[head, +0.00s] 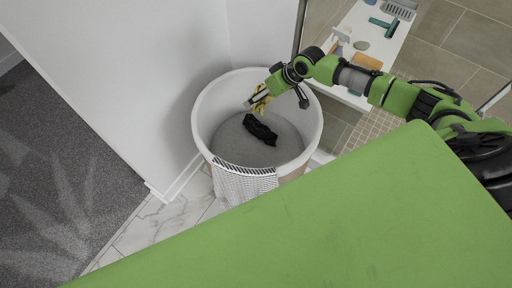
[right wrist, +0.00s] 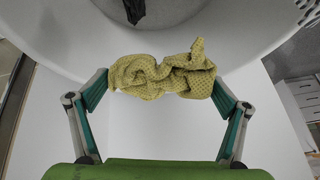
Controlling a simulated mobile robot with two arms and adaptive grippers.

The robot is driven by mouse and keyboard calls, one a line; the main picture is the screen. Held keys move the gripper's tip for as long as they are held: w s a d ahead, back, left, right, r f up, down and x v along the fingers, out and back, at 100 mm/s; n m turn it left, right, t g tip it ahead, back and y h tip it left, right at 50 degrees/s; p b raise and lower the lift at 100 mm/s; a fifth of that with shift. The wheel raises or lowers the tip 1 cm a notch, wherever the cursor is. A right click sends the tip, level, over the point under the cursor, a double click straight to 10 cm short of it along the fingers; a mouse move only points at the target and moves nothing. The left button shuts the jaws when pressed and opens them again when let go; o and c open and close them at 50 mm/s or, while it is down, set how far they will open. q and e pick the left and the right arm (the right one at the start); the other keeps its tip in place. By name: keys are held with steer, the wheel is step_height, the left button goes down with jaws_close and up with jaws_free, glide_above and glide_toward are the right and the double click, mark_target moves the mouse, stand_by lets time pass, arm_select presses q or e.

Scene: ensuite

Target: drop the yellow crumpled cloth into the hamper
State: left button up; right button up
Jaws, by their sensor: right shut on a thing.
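The yellow crumpled cloth (right wrist: 162,76) is held between the two fingers of my right gripper (right wrist: 165,88) in the right wrist view. In the head view the cloth (head: 260,98) shows small and partly hidden by the gripper (head: 262,97). The hamper (head: 201,117) is a round white bin with a grey inside. My right gripper is shut on the cloth over the hamper's opening, near its back right side. My left gripper is not in view.
A black cloth (head: 260,130) lies inside the hamper. A white patterned cloth (head: 240,185) hangs over its front rim. A white wall stands behind and left. A white bench (head: 378,45) with bath items stands at the back right.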

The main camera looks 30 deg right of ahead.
steer(key=o, duration=0.8)
steer(key=v, duration=1.2)
